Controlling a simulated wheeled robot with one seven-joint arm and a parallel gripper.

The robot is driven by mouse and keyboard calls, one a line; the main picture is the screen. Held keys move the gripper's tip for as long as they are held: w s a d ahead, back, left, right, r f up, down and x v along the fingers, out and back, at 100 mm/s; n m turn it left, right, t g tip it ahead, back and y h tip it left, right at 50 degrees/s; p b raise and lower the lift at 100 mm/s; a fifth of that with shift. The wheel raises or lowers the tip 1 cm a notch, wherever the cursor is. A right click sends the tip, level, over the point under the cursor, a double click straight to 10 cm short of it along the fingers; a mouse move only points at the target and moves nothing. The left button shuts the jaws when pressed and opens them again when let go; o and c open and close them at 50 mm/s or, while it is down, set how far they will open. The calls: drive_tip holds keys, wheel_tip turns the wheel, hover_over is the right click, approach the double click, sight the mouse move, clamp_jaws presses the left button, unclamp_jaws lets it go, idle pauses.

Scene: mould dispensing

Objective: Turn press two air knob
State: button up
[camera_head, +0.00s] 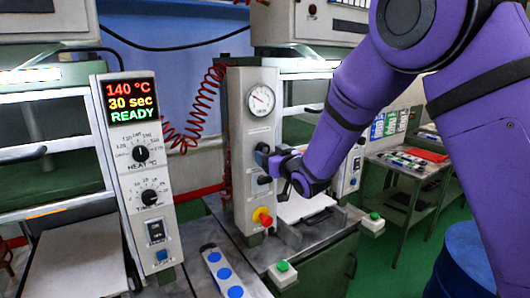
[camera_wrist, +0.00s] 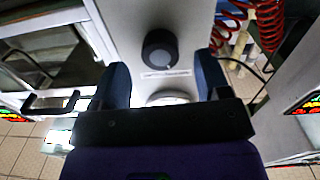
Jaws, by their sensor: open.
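Press two's control column (camera_head: 238,150) is a pale upright panel with a round white gauge (camera_head: 261,99) near its top. A dark knob (camera_head: 264,180) is on its face below the gauge. My gripper (camera_head: 272,163) is close in front of the column, at knob height, and hides part of the face. In the wrist view, a round black knob (camera_wrist: 160,48) with a pale label strip beside it shows ahead of my gripper (camera_wrist: 162,82). The two dark blue fingers are apart, with nothing held between them. A white round part is half hidden by the gripper body.
A red and yellow stop button (camera_head: 262,217) is lower on the column. Press one's panel (camera_head: 138,170) at left reads 140 °C, 30 sec, READY. Red coiled hose (camera_head: 205,105) hangs beside the column.

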sight(264, 151)
drive_tip(key=shift+x, duration=1.85)
drive_tip(key=shift+c, duration=0.4)
drive_tip(key=c, duration=0.8)
drive_tip(key=shift+c, duration=0.2)
drive_tip(key=shift+m, duration=0.4)
drive_tip(key=m, duration=0.5)
drive_tip(key=shift+d, duration=0.1)
drive_tip(key=m, duration=0.5)
drive_tip(key=shift+s+m, duration=0.1)
drive_tip(key=shift+m, duration=0.3)
